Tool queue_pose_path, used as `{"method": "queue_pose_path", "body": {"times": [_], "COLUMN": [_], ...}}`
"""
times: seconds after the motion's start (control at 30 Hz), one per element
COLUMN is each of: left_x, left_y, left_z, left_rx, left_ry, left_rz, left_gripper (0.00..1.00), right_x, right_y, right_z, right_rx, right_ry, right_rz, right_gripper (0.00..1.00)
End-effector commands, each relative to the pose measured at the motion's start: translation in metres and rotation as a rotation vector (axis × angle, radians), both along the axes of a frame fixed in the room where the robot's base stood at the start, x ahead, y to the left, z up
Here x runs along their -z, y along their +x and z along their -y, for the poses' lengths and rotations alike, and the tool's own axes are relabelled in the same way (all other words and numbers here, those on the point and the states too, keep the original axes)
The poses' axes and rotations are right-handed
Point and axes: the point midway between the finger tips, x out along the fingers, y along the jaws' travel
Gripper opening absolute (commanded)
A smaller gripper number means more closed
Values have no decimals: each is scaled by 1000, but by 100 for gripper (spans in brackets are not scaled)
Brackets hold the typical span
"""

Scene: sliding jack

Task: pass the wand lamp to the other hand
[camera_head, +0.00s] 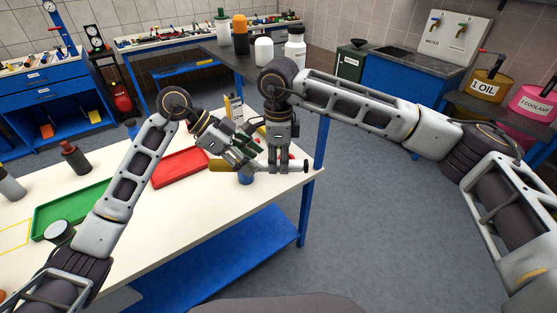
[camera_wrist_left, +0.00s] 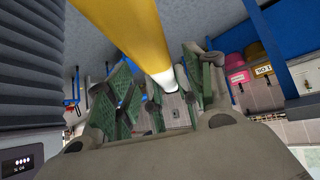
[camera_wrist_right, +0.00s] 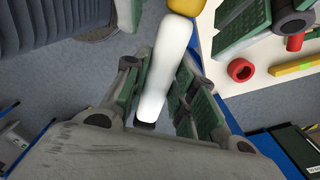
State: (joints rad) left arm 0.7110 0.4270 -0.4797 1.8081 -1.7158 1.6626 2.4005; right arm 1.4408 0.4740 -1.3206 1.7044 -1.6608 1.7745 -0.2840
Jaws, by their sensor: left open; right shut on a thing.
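The wand lamp has a yellow handle (camera_head: 219,165) and a white tube, and it is held roughly level above the table's right end. My right gripper (camera_head: 282,165) is shut on the white tube, which shows between its green pads in the right wrist view (camera_wrist_right: 165,70). My left gripper (camera_head: 252,160) is open beside the lamp, close to my right gripper. In the left wrist view the yellow handle (camera_wrist_left: 140,35) runs down from the top toward the open green-padded fingers. The middle of the lamp is partly hidden by the grippers in the head view.
The white table (camera_head: 150,225) carries a red tray (camera_head: 182,168), a green tray (camera_head: 50,222) and a dark bottle (camera_head: 76,160). A red ring (camera_wrist_right: 241,69) and a yellow bar (camera_wrist_right: 295,67) lie on it. Floor to the right of the table is clear.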

Motion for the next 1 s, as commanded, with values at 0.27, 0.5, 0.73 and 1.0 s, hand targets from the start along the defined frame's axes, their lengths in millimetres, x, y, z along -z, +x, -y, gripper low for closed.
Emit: {"method": "queue_pose_path", "body": {"times": [0.27, 0.5, 0.73, 1.0], "left_x": [-23, -49, -70, -79], "left_y": [3, 5, 6, 7], "left_z": [-24, -50, -70, -79], "left_rx": [-2, -2, -1, -1], "left_ry": [3, 2, 2, 1], "left_rz": [2, 2, 2, 1], "left_gripper": [53, 53, 53, 53], "right_x": [-1, 0, 0, 0], "right_y": [0, 0, 0, 0], "right_z": [0, 0, 0, 0], "right_rx": [0, 0, 0, 0], "right_ry": [1, 1, 1, 1], "right_rz": [1, 1, 1, 1], "right_gripper": [0, 0, 0, 0]}}
